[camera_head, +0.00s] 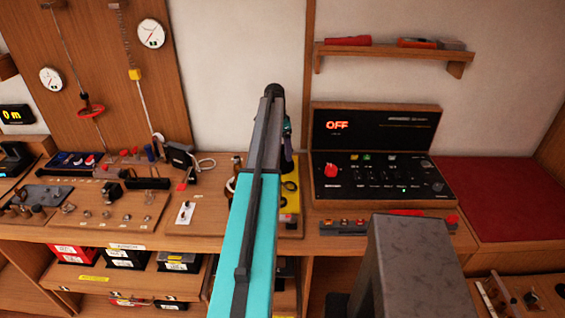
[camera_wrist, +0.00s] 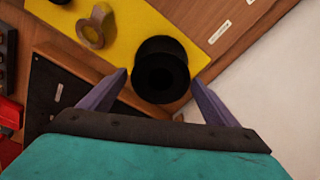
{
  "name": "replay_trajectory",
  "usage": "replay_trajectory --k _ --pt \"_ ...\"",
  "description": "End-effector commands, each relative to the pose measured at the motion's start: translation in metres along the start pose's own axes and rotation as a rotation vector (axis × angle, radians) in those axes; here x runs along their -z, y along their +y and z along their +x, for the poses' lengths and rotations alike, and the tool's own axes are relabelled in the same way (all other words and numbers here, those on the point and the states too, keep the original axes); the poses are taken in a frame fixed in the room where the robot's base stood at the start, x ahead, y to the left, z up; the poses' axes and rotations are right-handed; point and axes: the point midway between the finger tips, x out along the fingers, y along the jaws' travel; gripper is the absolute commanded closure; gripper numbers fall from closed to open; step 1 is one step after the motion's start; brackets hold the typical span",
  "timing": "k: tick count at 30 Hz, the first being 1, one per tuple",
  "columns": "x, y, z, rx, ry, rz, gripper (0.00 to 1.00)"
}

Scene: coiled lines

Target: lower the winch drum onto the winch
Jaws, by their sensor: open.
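A black spool-shaped piece (camera_wrist: 161,72), which looks like the winch drum, stands on a yellow mat (camera_wrist: 120,28) in the wrist view. My gripper (camera_wrist: 158,78) is open, with its two purple fingers on either side of the spool. Gaps show between fingers and spool; I cannot tell their height difference. In the head view my arm covers most of the gripper and the spool; part of the yellow mat (camera_head: 289,219) shows beside the arm. A dark device with a handle (camera_head: 179,157) on the bench may be the winch, but I cannot tell.
A tan ring-shaped piece (camera_wrist: 96,27) lies on the mat near the spool. A control console (camera_head: 376,155) reading OFF stands to the right on the bench. A wooden board with small fittings (camera_head: 115,205) is on the left. A red mat (camera_head: 505,195) at right is clear.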

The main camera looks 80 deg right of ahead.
Motion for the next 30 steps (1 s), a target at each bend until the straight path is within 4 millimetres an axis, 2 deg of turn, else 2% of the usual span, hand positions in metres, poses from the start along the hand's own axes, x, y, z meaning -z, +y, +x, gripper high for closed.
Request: replay_trajectory --k 2,9,11,30 --pt "0.0002 0.0001 -0.0001 0.0 0.0 0.0 0.17" --pt "0.0005 0.0005 0.0 -0.001 0.0 0.001 0.56" --pt "0.0009 0.0003 -0.0011 0.0 0.001 0.001 0.64" --pt "0.0018 0.0 -0.0091 0.001 0.001 0.0 0.64"
